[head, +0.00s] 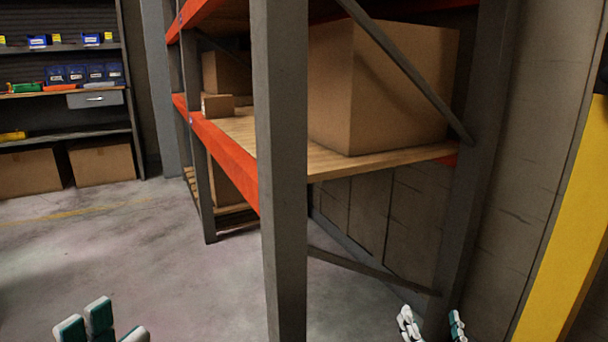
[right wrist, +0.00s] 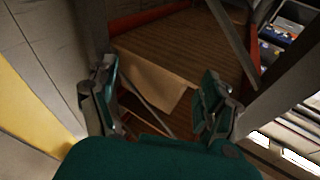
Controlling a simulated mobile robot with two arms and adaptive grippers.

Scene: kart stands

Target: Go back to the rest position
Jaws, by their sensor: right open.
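My left gripper (head: 103,325) shows at the bottom left edge of the head view, over the grey floor. Only its green and white finger tips are in the picture, and the gap between them is unclear. My right gripper (head: 432,325) is at the bottom right of the head view, low in front of the rack's rear post. In the right wrist view, the right gripper (right wrist: 157,100) has its two fingers wide apart with nothing held between them. The rack's wooden boards lie beyond the fingers there.
A grey rack post (head: 280,180) stands close in front of me. The rack has orange beams (head: 222,150) and a large cardboard box (head: 380,90) on its shelf. A yellow post (head: 570,220) is at the right. Shelves with bins (head: 65,90) stand far left. Floor (head: 150,240) is clear at left.

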